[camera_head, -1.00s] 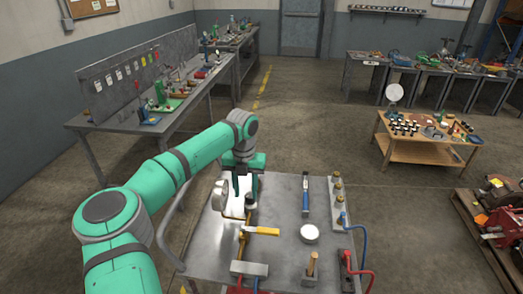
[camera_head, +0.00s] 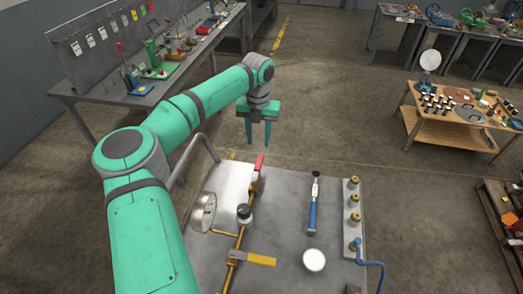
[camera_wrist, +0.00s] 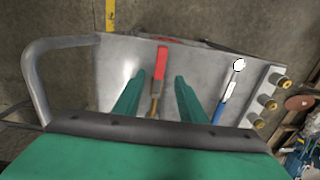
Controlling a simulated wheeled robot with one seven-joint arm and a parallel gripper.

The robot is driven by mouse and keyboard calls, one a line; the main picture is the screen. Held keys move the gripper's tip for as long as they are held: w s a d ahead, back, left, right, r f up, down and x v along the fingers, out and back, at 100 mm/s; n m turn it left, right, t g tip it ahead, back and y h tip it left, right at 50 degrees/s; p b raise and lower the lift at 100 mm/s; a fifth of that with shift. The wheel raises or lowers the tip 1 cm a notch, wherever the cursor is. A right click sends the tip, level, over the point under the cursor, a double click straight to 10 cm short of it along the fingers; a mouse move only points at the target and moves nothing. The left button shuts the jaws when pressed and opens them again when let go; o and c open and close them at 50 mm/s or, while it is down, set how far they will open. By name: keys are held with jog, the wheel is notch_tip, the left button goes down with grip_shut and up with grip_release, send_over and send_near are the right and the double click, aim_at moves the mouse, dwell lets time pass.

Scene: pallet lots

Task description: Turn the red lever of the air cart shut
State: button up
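The air cart's grey top (camera_head: 285,205) fills the lower middle of the head view. Its red lever (camera_head: 260,165) sits at the far end of a brass pipe (camera_head: 246,218), roughly in line with it. My gripper (camera_head: 259,143) is open and empty, pointing down, and appears above and past the lever in the head view. In the wrist view the red lever (camera_wrist: 161,62) shows in the gap between my two green fingers (camera_wrist: 157,100), which look apart from it. A yellow lever (camera_head: 260,259) lies across the pipe nearer to me.
A blue-handled tool (camera_head: 313,205) and a round white lid (camera_head: 314,260) lie to the right. Brass fittings (camera_head: 355,199) line the right edge. A bent handle rail (camera_head: 195,148) rises at left.

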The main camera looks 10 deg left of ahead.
aim_at(259, 162)
jog(key=f, duration=0.9)
jog(key=shift+s+d+f, duration=0.15)
jog(key=shift+s+f, duration=0.05)
jog(key=shift+f, duration=0.15)
jog(key=shift+w+f, duration=0.1)
jog(key=shift+f, duration=0.35)
grip_shut()
